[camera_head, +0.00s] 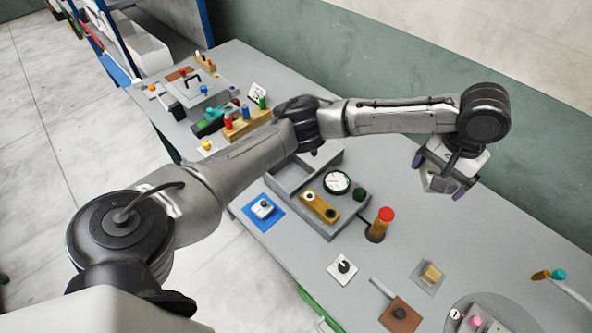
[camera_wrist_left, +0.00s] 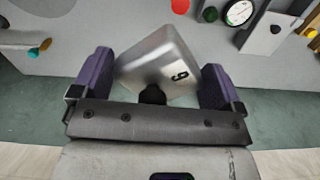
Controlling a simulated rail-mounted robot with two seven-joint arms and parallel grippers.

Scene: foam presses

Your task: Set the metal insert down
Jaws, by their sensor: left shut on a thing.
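The metal insert (camera_wrist_left: 160,62) is a silver-grey block with a dark numeral and a dark knob on its near side. In the left wrist view it sits tilted between the two purple fingers of my left gripper (camera_wrist_left: 158,72). In the head view my left gripper (camera_head: 439,176) hangs over the right part of the grey table (camera_head: 450,225), with part of the insert showing between the fingers. The insert appears held above the table; its exact height is hard to tell. My right gripper is not in view.
A grey tray with a round gauge (camera_head: 337,182) and a yellow block (camera_head: 319,207) lies left of the gripper. A teal-tipped peg (camera_head: 556,274) is at right. The table below the gripper looks clear. A green wall (camera_head: 420,70) runs behind.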

